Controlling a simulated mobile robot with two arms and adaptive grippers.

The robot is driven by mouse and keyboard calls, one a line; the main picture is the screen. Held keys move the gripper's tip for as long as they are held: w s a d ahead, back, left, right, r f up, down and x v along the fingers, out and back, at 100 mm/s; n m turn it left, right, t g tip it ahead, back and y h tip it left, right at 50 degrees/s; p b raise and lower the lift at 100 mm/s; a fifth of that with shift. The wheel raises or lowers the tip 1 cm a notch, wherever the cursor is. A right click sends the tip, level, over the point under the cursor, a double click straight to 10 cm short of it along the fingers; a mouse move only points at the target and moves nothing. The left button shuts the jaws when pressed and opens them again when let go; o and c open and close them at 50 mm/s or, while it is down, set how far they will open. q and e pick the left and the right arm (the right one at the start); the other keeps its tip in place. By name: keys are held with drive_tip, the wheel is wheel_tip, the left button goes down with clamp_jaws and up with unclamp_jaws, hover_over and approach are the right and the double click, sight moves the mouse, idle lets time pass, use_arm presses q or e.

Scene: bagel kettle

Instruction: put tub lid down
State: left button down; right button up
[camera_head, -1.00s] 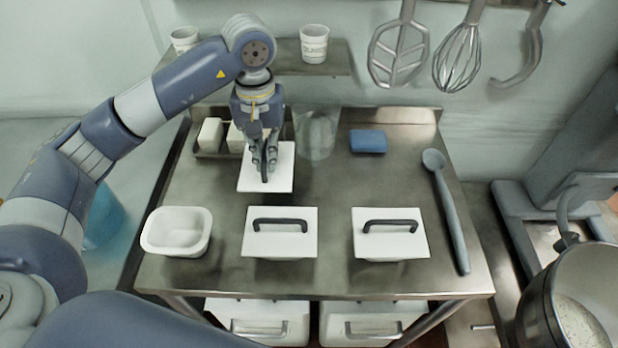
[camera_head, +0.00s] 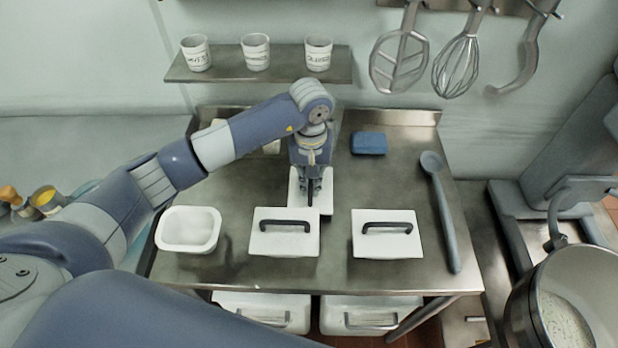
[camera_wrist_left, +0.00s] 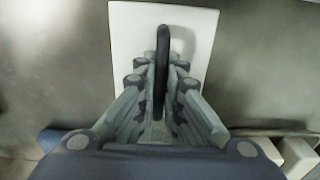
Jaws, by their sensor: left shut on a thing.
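My left gripper (camera_head: 311,188) is shut on the dark handle of a white, flat, rectangular tub lid (camera_head: 298,203). In the left wrist view the lid (camera_wrist_left: 125,60) shows under the fingers (camera_wrist_left: 160,75), with the handle running between them. The lid is over the steel table behind two closed tubs; I cannot tell whether it touches the table. An open white tub (camera_head: 188,229) without a lid stands at the front left. Two tubs with white lids and dark handles stand at the front middle (camera_head: 285,243) and front right (camera_head: 386,246). My right gripper is not in view.
A blue block (camera_head: 368,143) lies at the back of the table (camera_head: 385,185). A grey spoon (camera_head: 442,200) lies along the right side. A tray with pale blocks is partly hidden behind my arm. Bare table shows right of the lid. Several cups (camera_head: 256,52) stand on the shelf.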

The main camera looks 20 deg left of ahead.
use_arm(q)
drive_tip(key=shift+a+f, duration=0.1)
drive_tip(key=shift+f, duration=0.35)
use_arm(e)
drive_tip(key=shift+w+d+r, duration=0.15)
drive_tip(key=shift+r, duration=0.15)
use_arm(q)
drive_tip(key=shift+a, duration=0.1)
drive_tip(key=shift+f+b, duration=0.25)
drive_tip(key=shift+b, duration=0.05)
drive_tip(key=c, duration=1.7)
unclamp_jaws()
drive_tip(key=shift+r, duration=0.1)
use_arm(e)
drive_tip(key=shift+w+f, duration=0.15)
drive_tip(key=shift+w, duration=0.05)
